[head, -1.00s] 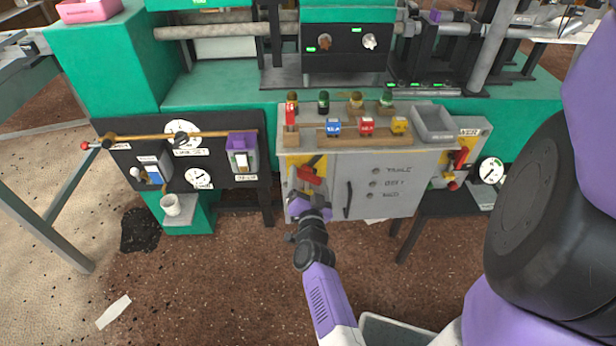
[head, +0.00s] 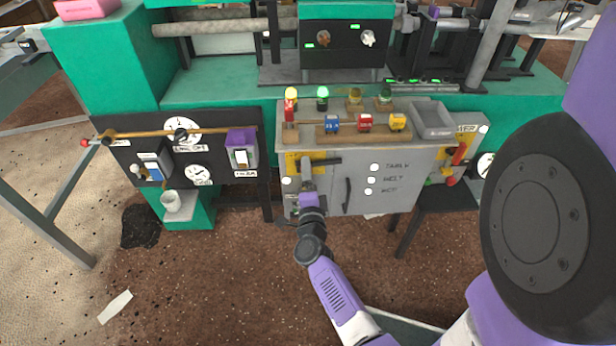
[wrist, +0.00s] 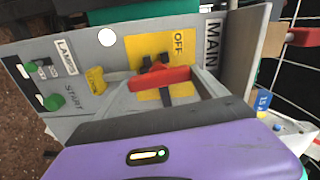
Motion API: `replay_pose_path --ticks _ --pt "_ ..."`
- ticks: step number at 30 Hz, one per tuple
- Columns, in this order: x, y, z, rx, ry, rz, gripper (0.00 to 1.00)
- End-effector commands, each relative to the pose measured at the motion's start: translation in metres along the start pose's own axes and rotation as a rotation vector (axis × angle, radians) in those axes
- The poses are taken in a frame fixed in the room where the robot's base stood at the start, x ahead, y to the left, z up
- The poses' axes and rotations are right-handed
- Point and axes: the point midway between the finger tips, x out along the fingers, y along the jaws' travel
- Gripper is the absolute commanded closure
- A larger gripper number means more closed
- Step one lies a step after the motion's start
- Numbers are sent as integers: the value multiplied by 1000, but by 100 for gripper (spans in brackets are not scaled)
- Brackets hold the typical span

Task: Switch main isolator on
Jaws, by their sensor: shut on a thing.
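The main isolator is a red handle (wrist: 160,78) on a yellow plate (wrist: 178,48), with OFF and MAIN lettering beside it in the wrist view. The handle lies along the picture's width there, across the lettering's reading direction. My gripper (wrist: 166,84) is shut on the handle, with one grey finger at each end of it. In the head view my gripper (head: 306,168) is at the upper left of the grey cabinet (head: 405,185) and hides most of the handle. A strip of the yellow plate (head: 325,161) shows beside it.
A yellow lamp (head: 292,93) and a green lamp (head: 323,92) glow on the cabinet top. White indicator dots (head: 375,167) are bright on its front. A dark door handle (head: 348,192) stands right of my gripper. The wrist view shows a green START button (wrist: 54,102).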

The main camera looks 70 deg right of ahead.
Motion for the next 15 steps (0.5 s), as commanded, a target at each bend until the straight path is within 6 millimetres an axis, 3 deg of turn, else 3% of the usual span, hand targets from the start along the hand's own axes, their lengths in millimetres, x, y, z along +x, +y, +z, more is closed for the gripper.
replay_pose_path --ticks 15 --pt "0 2 -1 135 2 1 91"
